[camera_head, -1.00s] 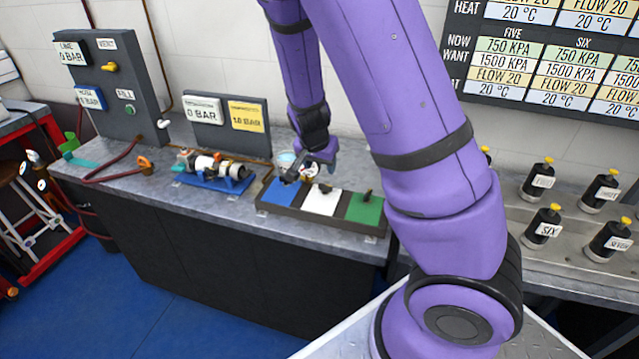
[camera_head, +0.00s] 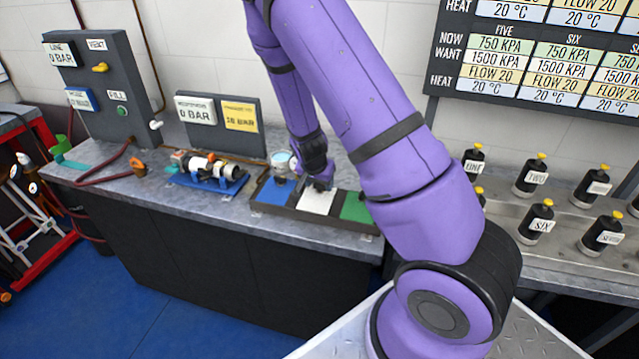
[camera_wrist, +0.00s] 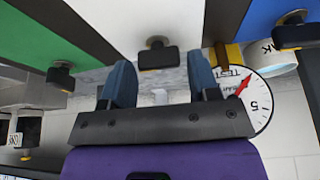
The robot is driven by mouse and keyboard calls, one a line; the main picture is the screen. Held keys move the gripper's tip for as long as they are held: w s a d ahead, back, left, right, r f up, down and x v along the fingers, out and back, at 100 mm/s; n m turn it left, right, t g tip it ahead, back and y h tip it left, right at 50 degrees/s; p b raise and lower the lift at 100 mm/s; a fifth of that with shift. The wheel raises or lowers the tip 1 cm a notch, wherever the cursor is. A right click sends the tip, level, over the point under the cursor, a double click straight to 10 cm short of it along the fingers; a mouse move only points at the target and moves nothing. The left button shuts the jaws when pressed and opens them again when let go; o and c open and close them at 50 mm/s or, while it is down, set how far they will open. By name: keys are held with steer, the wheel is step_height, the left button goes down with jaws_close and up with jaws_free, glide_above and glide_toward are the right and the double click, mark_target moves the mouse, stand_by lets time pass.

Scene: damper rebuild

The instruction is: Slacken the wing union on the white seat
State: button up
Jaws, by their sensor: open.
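The white seat (camera_head: 313,204) lies between the blue seat (camera_head: 268,194) and the green seat (camera_head: 352,209) in a dark tray on the bench. It also shows in the wrist view (camera_wrist: 125,15). Its wing union (camera_wrist: 157,55), a dark bar on a short light stem, is in the gap between my fingers in the wrist view, at about fingertip height; I see no contact. My gripper (camera_wrist: 161,72) is open and empty. In the head view my gripper (camera_head: 319,184) is over the white seat and hides the union.
Similar dark fittings stand on the green seat (camera_wrist: 61,75) and blue seat (camera_wrist: 300,36). A round gauge (camera_wrist: 257,97) is close beside my right finger in the wrist view. A blue-based assembly (camera_head: 208,176) is left of the tray, before a grey panel (camera_head: 219,127).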

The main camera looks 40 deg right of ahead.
steer(key=shift+w+d+f, duration=0.1)
steer(key=shift+d+f, duration=0.05)
steer(key=shift+f, duration=0.3)
steer(key=c, duration=0.6)
steer(key=shift+c, duration=0.2)
